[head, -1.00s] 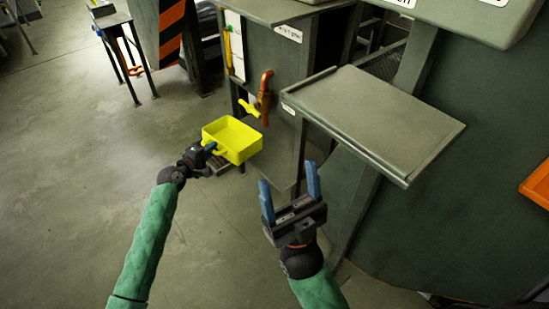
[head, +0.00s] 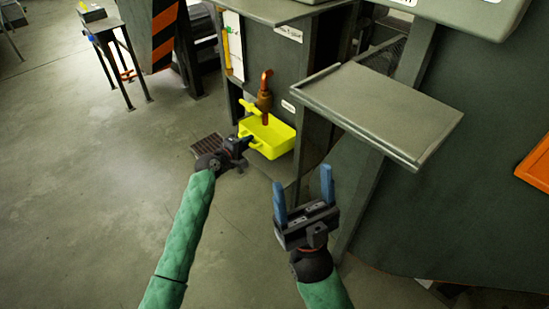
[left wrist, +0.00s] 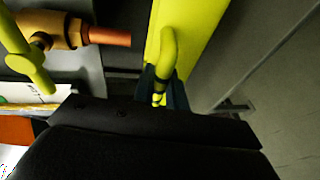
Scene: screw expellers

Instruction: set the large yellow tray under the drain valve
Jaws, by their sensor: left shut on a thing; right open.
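The large yellow tray (head: 274,148) is in the middle of the head view, beside the machine cabinet and below the drain valve (head: 265,95). The valve has a copper pipe pointing down and a yellow lever (head: 250,107). My left gripper (head: 247,144) is shut on the tray's near-left handle. The left wrist view shows the tray (left wrist: 205,35), its looped handle (left wrist: 168,50) between the fingers, and the copper spout (left wrist: 108,37) close beside the tray. The tray's underside is hidden, so I cannot tell whether it rests on anything. My right gripper (head: 304,194) is open and empty.
A grey shelf (head: 380,105) juts out right of the tray, above my right gripper. A floor grate (head: 207,148) lies left of the tray. A small metal table (head: 100,25) stands at the back left. The floor (head: 90,180) on the left is clear.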

